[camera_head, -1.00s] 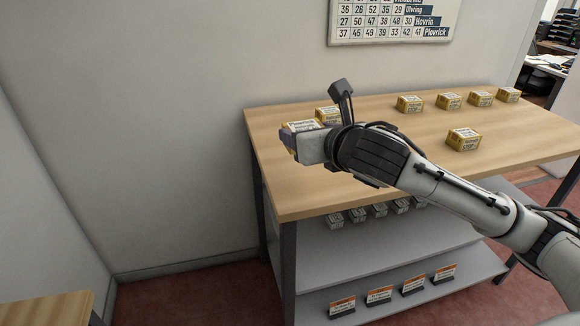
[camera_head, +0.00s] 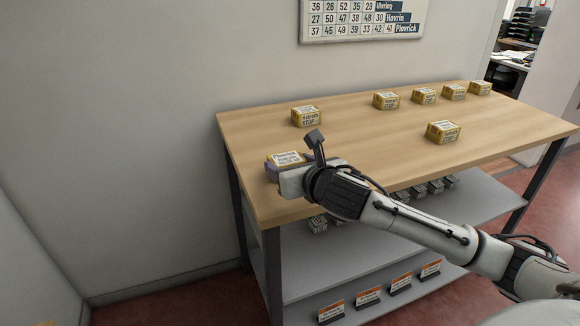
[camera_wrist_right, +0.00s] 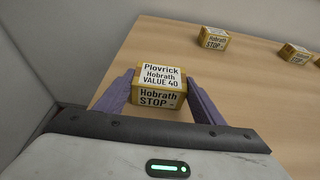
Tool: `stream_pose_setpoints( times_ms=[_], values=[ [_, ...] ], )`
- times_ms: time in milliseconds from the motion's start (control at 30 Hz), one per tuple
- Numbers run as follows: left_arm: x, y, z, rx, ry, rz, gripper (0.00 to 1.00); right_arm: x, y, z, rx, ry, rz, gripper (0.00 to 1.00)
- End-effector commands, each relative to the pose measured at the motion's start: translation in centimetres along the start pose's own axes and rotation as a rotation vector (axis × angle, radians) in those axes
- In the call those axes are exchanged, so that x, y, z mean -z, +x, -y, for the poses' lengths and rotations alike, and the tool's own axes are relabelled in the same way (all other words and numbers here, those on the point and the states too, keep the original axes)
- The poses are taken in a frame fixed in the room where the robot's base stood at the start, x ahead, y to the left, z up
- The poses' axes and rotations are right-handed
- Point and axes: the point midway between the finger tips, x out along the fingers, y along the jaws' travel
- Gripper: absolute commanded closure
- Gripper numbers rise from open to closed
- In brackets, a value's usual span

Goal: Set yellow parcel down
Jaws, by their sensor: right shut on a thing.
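A yellow parcel (camera_wrist_right: 159,82) with white labels sits between the two purple fingers of my right gripper (camera_wrist_right: 160,95) in the right wrist view. Its labels read Plovrick, Hobrath, VALUE 40 and Hobrath STOP. In the head view the held parcel (camera_head: 287,158) is at the left end of the wooden tabletop (camera_head: 370,139), partly hidden by my right gripper (camera_head: 275,168). The right gripper is shut on it. I cannot tell for sure whether the parcel's underside touches the table. My left gripper is not in view.
Another yellow parcel (camera_head: 306,117) stands behind the held one. Several more stand along the back right, and one (camera_head: 443,132) is nearer the middle right. A number chart (camera_head: 362,18) hangs on the wall.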

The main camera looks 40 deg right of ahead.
Motion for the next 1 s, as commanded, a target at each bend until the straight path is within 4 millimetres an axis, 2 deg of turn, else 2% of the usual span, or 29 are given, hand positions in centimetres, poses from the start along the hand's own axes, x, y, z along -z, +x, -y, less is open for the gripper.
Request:
stream_pose_setpoints(
  times_ms=[333, 367, 433, 467, 800, 867, 1000],
  values=[
    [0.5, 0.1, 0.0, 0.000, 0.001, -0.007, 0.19, 0.1, 0.1, 0.0, 0.000, -0.001, 0.004, 0.64],
    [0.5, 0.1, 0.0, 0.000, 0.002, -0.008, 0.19, 0.1, 0.1, 0.0, 0.000, 0.000, 0.003, 0.33],
    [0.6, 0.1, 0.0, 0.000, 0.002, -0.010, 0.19, 0.1, 0.1, 0.0, 0.000, 0.000, 0.003, 0.21],
    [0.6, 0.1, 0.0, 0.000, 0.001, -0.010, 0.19, 0.1, 0.1, 0.0, 0.000, 0.000, 0.003, 0.19],
    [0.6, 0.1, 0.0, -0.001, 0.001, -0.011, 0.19, -0.2, 0.0, 0.0, -0.001, 0.001, 0.004, 0.19],
    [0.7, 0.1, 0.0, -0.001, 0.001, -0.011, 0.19, -0.1, -0.6, 0.0, 0.000, -0.002, 0.002, 0.19],
    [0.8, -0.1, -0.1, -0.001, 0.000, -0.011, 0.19, -0.2, -3.1, 0.0, -0.002, -0.005, 0.003, 0.19]
  ],
)
